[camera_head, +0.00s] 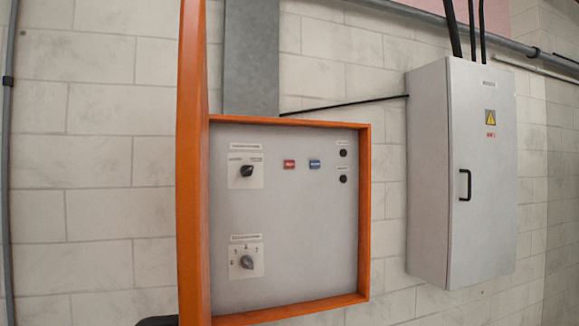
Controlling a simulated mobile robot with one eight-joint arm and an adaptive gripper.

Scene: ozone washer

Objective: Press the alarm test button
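A grey control panel (300,220) in an orange frame is on the block wall, in the middle of the head view. At its upper right are two small black round buttons, an upper button (343,153) and a lower button (343,179), each under a small white label. Left of them are a red labelled rectangle (289,164) and a blue labelled rectangle (315,164). The labels are too small to read, so I cannot tell which is the alarm test button. My gripper is not visible; nothing touches the panel front.
Two rotary switches, an upper one (247,171) and a lower one (247,262), are on the panel's left side. A tall orange post (191,200) stands along its left. A grey cabinet (463,180) with a black handle projects at right. A dark shape (157,321) shows at the bottom edge.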

